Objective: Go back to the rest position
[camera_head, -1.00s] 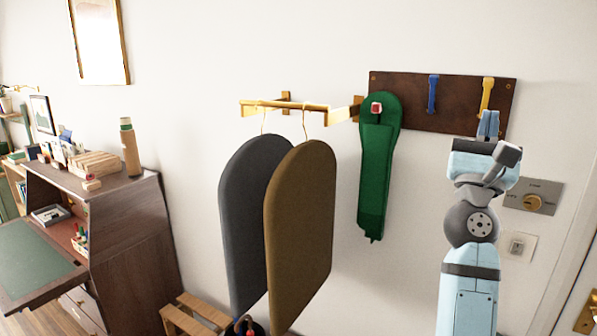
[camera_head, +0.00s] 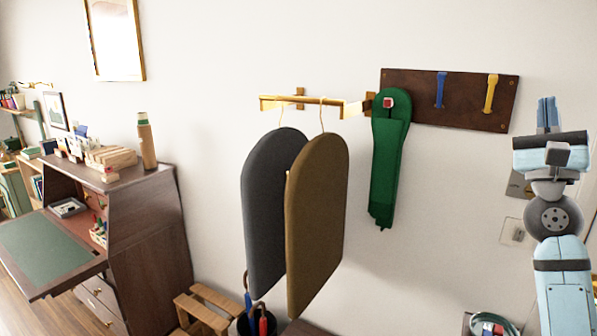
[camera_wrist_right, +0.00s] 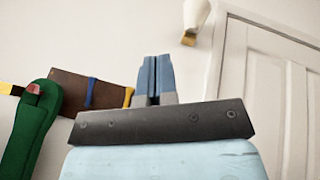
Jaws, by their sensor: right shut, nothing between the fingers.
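My right gripper (camera_head: 547,113) is raised at the right of the head view, in front of the wall and to the right of the dark hook board (camera_head: 420,97). Its two blue fingers are together with nothing between them. They also point up in the right wrist view (camera_wrist_right: 155,78), clear of the board and the door. My left gripper is not in view.
A green hanging item (camera_head: 388,160) hangs at the board's left end. Grey (camera_head: 265,210) and brown (camera_head: 318,220) covers hang from a brass rail (camera_head: 310,104). A desk (camera_head: 150,225) stands at left. A white door (camera_wrist_right: 270,100) is at right.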

